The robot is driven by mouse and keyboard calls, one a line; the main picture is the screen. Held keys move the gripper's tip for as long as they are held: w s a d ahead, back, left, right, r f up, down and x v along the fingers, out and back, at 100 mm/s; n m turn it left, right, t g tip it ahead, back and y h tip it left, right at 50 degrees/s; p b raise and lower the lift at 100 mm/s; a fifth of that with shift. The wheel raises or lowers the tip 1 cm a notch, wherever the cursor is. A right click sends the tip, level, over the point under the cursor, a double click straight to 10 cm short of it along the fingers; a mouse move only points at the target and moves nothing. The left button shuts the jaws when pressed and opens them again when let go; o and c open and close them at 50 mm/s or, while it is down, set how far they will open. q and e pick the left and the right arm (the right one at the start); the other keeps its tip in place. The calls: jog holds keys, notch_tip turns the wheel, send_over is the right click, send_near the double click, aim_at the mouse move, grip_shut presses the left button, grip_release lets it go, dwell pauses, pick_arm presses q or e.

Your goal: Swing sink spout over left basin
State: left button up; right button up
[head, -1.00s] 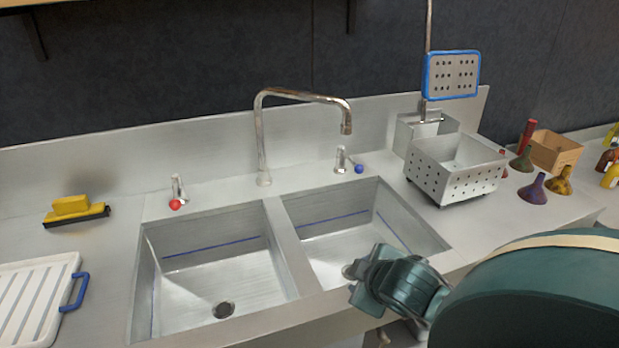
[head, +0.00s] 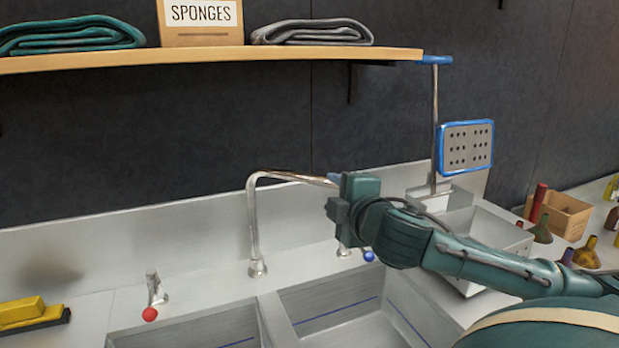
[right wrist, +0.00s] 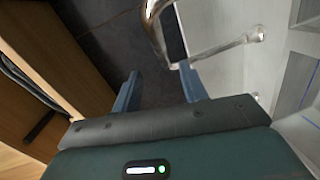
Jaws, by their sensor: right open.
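The chrome sink spout (head: 255,215) rises behind the divider between the basins. Its arm points right, toward the right basin (head: 325,302); its outlet end is hidden behind my right gripper (head: 334,190). The left basin (head: 190,328) is left of the divider and cut off by the lower edge. In the right wrist view the blue fingers of my right gripper (right wrist: 158,88) are apart with nothing held between them. The spout (right wrist: 157,40) shows there just beyond the fingertips, close to the right-hand finger; I cannot tell if they touch. My left gripper is not in view.
Red-knobbed (head: 150,313) and blue-knobbed (head: 369,256) taps flank the spout. A wooden shelf (head: 220,57) with folded towels hangs above. A blue-framed perforated plate (head: 466,147) and metal bin (head: 490,232) stand right.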

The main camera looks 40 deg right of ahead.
aim_at(315, 182)
jog(key=x, duration=0.5)
jog(key=shift+w+d+r+p, duration=0.1)
jog(key=shift+w+d+p, duration=0.1)
jog(key=shift+w+p, duration=0.1)
jog(key=shift+p+x, duration=1)
jog(key=shift+x, duration=2.1)
jog(key=shift+a, duration=0.1)
grip_shut()
